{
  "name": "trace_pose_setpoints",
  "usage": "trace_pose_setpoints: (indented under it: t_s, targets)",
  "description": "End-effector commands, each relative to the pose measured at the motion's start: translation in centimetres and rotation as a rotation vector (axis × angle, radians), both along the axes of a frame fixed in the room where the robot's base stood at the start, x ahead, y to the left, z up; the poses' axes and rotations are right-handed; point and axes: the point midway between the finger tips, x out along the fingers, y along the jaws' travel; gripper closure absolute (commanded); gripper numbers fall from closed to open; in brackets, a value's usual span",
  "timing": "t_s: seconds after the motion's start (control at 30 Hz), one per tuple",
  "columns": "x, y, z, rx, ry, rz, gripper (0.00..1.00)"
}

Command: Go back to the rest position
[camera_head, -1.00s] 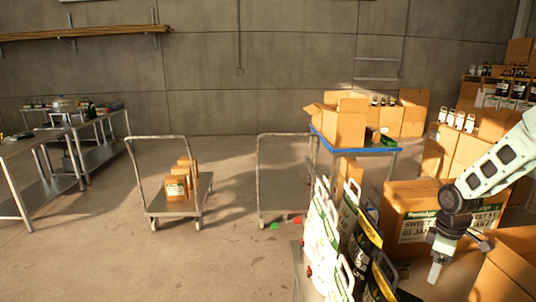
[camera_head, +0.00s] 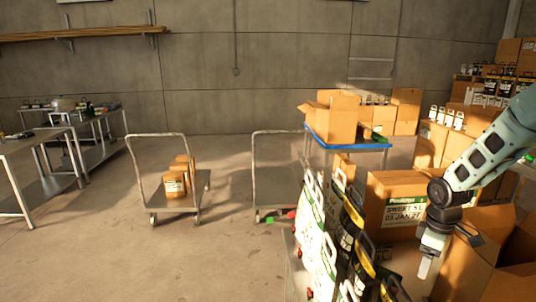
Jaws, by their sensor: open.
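My gripper (camera_head: 425,266) hangs at the end of my pale green arm (camera_head: 492,152) at the right of the head view. It points down, in front of a labelled cardboard box (camera_head: 397,186). Its jaws are open, and I see nothing held in them. The fingertips are small, and the gap between them is hard to make out. To its left stand several white and black bags with handles (camera_head: 316,240), apart from the gripper.
An open cardboard box (camera_head: 334,117) stands on a blue-topped cart (camera_head: 347,143). Two flat trolleys (camera_head: 157,205) (camera_head: 262,196) stand left of it. Metal tables (camera_head: 45,152) are at far left. Open cartons (camera_head: 512,268) lie at lower right. The floor at left front is clear.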

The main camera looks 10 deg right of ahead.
Motion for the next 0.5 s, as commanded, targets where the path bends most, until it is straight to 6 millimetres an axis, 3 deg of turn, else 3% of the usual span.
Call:
trace_pose_setpoints:
  t_s: [0.27,0.5]
  targets:
    - [-1.4,4.1,3.5,-0.025,-0.028,-0.098,0.23]
    - [-4.6,9.6,8.1,-0.029,-0.093,-0.277,0.23]
